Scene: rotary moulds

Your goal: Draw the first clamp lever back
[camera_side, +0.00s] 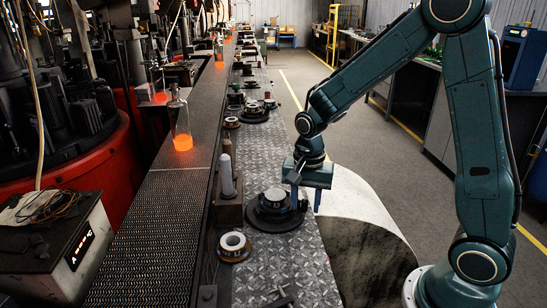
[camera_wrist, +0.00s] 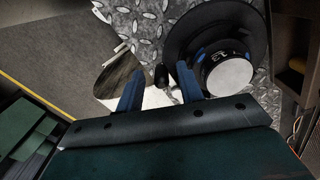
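The nearest mould (camera_side: 274,221) is a round black base with a raised middle and a pale round top, on the metal-plate bench. It also shows in the wrist view (camera_wrist: 229,73) at the upper right. My gripper (camera_side: 306,198) points down at the mould's right side. In the wrist view my gripper (camera_wrist: 159,72) has its two blue fingers apart. A small dark knob, seemingly the clamp lever's end (camera_wrist: 161,76), shows between them, nearer the right finger. I cannot tell whether either finger touches it. Most of the lever is hidden in the side view.
A grey cylinder (camera_side: 227,176) stands on a block left of the mould. A smaller ring-shaped part (camera_side: 234,244) lies in front of it. A glass bottle with a glowing orange bottom (camera_side: 182,125) stands on the conveyor. More moulds line the bench behind. Floor to the right is open.

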